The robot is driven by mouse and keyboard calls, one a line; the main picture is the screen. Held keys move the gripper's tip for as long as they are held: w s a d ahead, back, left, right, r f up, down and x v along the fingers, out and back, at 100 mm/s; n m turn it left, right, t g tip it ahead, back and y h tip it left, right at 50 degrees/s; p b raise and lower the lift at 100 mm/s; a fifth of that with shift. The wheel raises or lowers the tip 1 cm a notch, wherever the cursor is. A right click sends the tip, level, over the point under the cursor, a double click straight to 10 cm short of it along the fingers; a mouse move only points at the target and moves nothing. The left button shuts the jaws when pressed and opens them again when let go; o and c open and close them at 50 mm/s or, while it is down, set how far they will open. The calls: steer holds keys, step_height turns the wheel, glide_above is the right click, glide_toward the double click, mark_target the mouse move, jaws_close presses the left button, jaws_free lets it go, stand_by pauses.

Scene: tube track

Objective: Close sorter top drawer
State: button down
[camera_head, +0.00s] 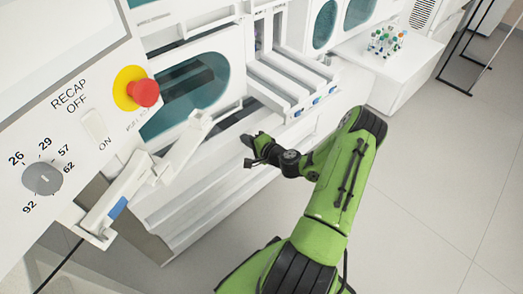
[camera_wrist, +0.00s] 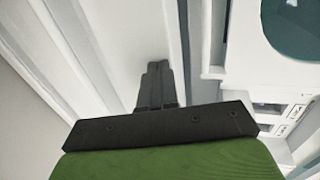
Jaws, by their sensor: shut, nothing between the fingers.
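The sorter (camera_head: 215,195) is the white machine along the left and middle of the head view. White tray-like drawers (camera_head: 285,75) with blue marks on their front ends stick out of it, right of a teal oval window; I cannot tell for sure which part is the top drawer. My gripper (camera_head: 250,150) is at the machine's front, below and left of these drawers. In the wrist view my gripper (camera_wrist: 155,85) has its two dark fingers together, with nothing between them. The fingers point at a white panel (camera_wrist: 125,40); I cannot tell whether they touch it.
A control panel with a red button (camera_head: 145,92) and a grey knob (camera_head: 42,179) is at the left. A white arm-like part (camera_head: 165,170) juts out below it. A white table with a tube rack (camera_head: 386,42) stands at the upper right. The floor (camera_head: 430,200) at right is clear.

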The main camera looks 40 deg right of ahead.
mark_target(233, 126)
steer(key=w, duration=0.8)
steer(key=shift+w+a, duration=0.1)
steer(key=shift+w+r, duration=0.15)
steer(key=shift+w, duration=0.05)
steer(key=shift+r, duration=0.1)
